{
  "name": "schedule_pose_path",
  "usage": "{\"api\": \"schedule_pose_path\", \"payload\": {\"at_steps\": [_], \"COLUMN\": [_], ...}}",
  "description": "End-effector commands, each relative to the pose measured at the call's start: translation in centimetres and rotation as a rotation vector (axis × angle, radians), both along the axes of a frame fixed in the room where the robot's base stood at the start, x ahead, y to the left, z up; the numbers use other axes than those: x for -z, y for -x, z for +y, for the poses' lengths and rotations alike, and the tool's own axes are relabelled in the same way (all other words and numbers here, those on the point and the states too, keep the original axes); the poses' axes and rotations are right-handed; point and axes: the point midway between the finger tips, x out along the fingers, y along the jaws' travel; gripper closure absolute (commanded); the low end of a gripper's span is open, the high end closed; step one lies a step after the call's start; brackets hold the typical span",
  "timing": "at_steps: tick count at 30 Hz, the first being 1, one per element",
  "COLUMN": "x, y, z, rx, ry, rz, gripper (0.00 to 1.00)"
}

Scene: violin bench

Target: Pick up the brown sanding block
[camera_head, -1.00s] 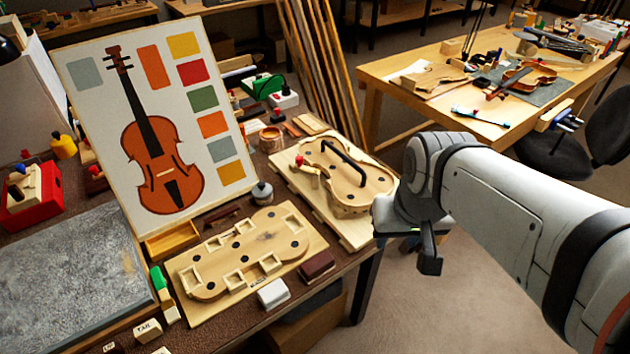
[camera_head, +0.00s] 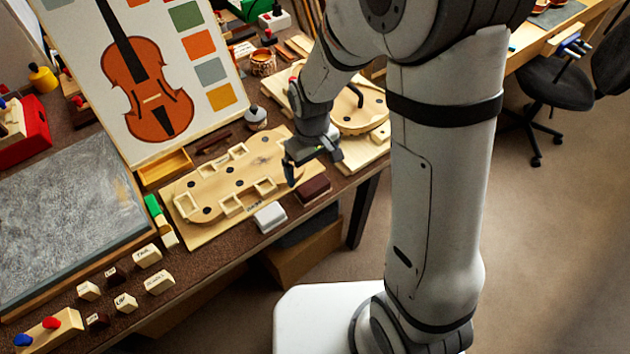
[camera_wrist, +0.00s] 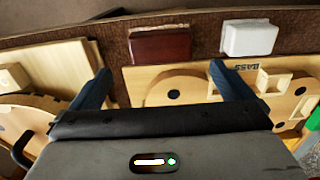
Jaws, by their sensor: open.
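The brown sanding block (camera_head: 313,189) lies on the bench near its front edge, to the right of a white block (camera_head: 269,217). In the wrist view the brown block (camera_wrist: 160,45) lies flat beyond my fingertips, between the two fingers' directions, with the white block (camera_wrist: 249,38) to its right. My gripper (camera_head: 305,167) hangs above the bench, just behind and left of the brown block in the head view. In the wrist view my gripper (camera_wrist: 160,80) has its two dark fingers spread wide, with nothing held between them.
A wooden violin-shaped board (camera_head: 228,190) with pockets lies left of the block. A violin mould (camera_head: 365,110) lies on a board behind it. Several small labelled blocks stand at the front left. The bench's front edge is close to the brown block.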

Motion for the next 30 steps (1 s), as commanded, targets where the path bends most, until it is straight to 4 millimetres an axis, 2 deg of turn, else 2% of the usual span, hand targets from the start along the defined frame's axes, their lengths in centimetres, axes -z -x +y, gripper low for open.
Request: {"api": "schedule_pose_path", "payload": {"at_steps": [15,18,26,30], "x": [6.6,7.4,7.7,7.6], "y": [0.4,0.4,0.4,0.4], "z": [-0.2,-0.2,-0.1,-0.1], "rx": [-0.004,-0.004,-0.004,-0.004], "ry": [0.002,0.001,0.001,0.001], "rz": [0.005,0.004,0.001,0.001], "gripper": [0.00,0.00,0.00,0.10]}}
